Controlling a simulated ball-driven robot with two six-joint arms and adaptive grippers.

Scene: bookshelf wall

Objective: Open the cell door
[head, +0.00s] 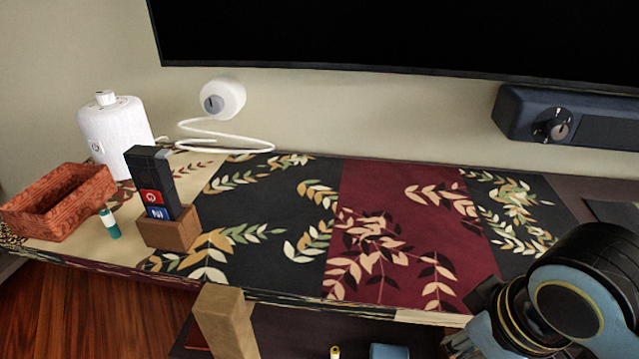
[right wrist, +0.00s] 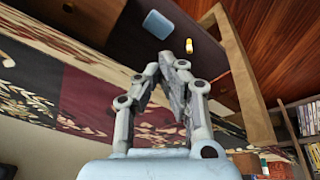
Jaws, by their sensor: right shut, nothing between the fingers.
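A dark brown panel (right wrist: 118,42), possibly the cell door, shows in the right wrist view beside a light wooden post (right wrist: 245,75). A small brass-coloured piece, perhaps a knob (right wrist: 189,46), and a pale blue rectangular piece (right wrist: 158,24) show against the dark surface. In the head view the brass piece (head: 335,352) and blue piece (head: 388,351) are cut by the bottom edge. My right gripper (right wrist: 172,62) is shut and empty, its tips pointing toward the brass piece; contact cannot be told. My left gripper is out of view. No open gap at a door is visible.
A leaf-patterned shelf top (head: 275,215) lies above. It bears a red-brown basket (head: 62,203), a white canister (head: 117,137), a teal-capped bottle (head: 110,224) and a wooden remote holder (head: 168,231). A wooden post (head: 225,322) stands at the lower left.

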